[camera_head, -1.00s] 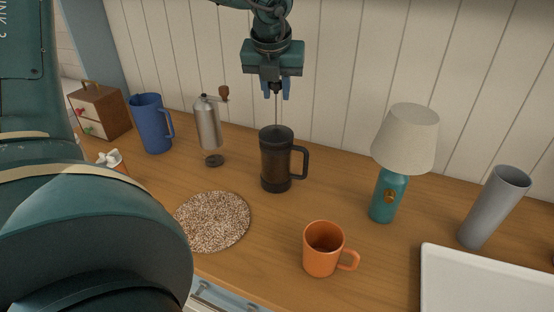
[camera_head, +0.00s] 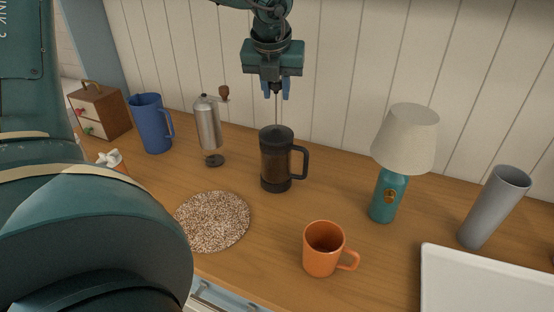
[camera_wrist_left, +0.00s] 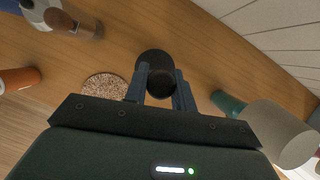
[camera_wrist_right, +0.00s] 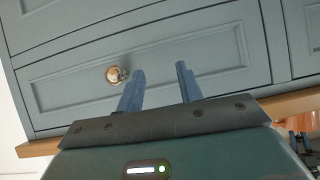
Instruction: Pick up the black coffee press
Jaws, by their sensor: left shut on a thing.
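The black coffee press (camera_head: 276,160) stands upright on the wooden counter, its handle towards the right. A thin plunger rod rises from its lid to my left gripper (camera_head: 277,92), which points straight down above it. In the left wrist view, my left gripper (camera_wrist_left: 160,88) is shut on the round black plunger knob (camera_wrist_left: 160,83), with the press lid (camera_wrist_left: 154,60) behind it. The press base seems to rest on the counter. My right gripper (camera_wrist_right: 160,78) is open and empty in front of a blue-grey drawer front; it is not seen in the head view.
A grinder (camera_head: 208,125) and blue pitcher (camera_head: 150,125) stand left of the press. A speckled round mat (camera_head: 212,222) and orange mug (camera_head: 322,250) are in front. The panelled wall is close behind.

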